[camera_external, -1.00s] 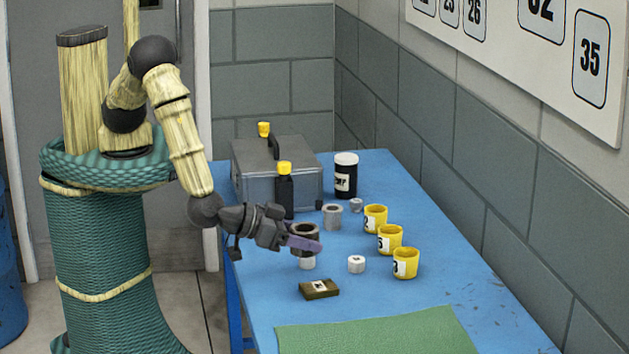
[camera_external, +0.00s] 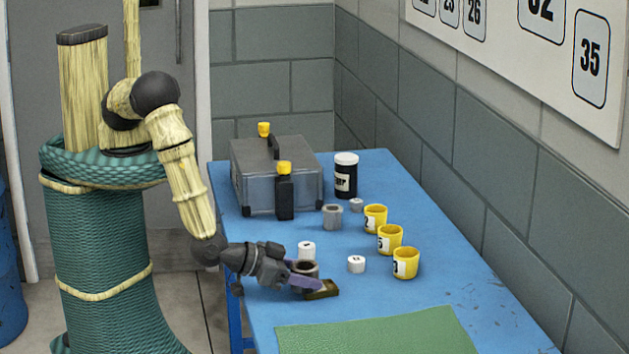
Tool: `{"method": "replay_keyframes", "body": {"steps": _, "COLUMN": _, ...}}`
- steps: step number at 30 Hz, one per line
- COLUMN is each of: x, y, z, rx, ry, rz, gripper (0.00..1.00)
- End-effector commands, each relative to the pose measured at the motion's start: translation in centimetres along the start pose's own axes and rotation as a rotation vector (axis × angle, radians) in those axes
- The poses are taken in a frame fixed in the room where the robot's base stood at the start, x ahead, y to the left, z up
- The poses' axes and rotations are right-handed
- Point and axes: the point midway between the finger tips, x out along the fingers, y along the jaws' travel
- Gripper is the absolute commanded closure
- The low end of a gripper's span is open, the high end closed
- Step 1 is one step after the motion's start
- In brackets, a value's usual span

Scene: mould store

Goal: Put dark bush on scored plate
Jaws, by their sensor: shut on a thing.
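My gripper (camera_external: 305,280) is shut on the dark bush (camera_external: 306,266), a short dark ring with an open top. The purple-grey finger hides the bush's lower front. The scored plate (camera_external: 325,290) is a small olive-brown slab on the blue table. My gripper and the bush are at the plate's back left and cover part of it. I cannot tell whether the bush touches the plate or hangs just above it.
White blocks (camera_external: 306,250) and (camera_external: 356,264) stand near the bush. A grey bush (camera_external: 332,217), several yellow cups (camera_external: 390,240), a black bottle (camera_external: 285,196), a jar (camera_external: 345,178) and a grey case (camera_external: 258,176) stand behind. A green mat (camera_external: 385,335) lies in front.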

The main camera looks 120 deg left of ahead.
Motion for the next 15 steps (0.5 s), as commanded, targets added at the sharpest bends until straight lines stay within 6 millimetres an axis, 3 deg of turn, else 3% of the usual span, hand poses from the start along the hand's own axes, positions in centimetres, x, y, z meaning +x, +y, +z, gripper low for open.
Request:
{"method": "replay_keyframes", "body": {"steps": 10, "x": 0.15, "y": 0.01, "z": 0.18, "rx": -0.002, "ry": 0.003, "rz": 0.0, "gripper": 0.88}}
{"method": "replay_keyframes", "body": {"steps": 11, "x": 0.1, "y": 0.0, "z": 0.18, "rx": -0.001, "ry": 0.001, "rz": 0.0, "gripper": 0.46}}
{"method": "replay_keyframes", "body": {"steps": 13, "x": 0.09, "y": -0.01, "z": 0.16, "rx": -0.001, "ry": 0.001, "rz": 0.0, "gripper": 0.32}}
{"method": "replay_keyframes", "body": {"steps": 15, "x": 0.09, "y": -0.01, "z": 0.16, "rx": -0.001, "ry": 0.001, "rz": 0.0, "gripper": 0.3}}
